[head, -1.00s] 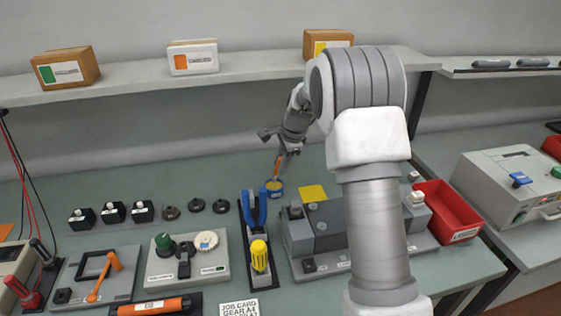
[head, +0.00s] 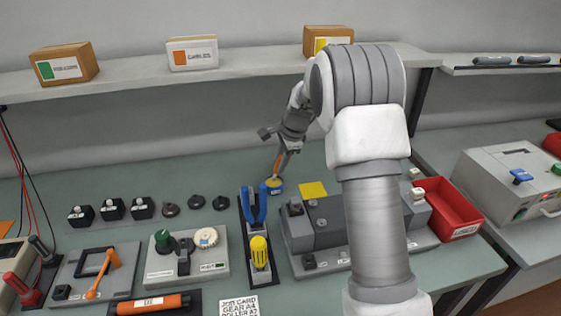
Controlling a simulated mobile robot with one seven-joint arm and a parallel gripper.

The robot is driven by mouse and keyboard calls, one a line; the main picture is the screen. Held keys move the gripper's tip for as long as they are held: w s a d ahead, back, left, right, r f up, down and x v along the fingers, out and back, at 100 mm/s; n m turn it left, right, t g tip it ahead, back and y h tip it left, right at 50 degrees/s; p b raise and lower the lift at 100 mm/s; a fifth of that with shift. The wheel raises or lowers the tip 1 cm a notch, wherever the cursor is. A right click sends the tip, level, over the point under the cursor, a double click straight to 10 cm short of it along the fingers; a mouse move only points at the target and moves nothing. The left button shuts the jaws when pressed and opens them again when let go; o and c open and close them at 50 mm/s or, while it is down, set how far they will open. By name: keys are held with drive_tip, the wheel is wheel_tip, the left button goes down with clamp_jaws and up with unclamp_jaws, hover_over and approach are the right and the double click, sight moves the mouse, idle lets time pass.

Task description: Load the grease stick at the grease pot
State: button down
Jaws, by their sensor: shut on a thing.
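The grease pot (head: 275,187) is a small round blue tin with a yellow top, standing on the bench near the middle of the head view. My gripper (head: 286,150) is above it, shut on the orange-handled grease stick (head: 279,162). The stick points down and its lower end is at the pot's mouth. I cannot tell how deep the tip is, as the pot hides it.
A grey fixture (head: 318,230) and a red bin (head: 462,225) stand to the right. Several black blocks and discs stand left. A shelf (head: 240,77) runs behind.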

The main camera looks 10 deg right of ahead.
drive_tip(key=shift+f, duration=0.6)
idle(1.2)
drive_tip(key=shift+r+p, duration=2.75)
drive_tip(key=shift+r, duration=0.9)
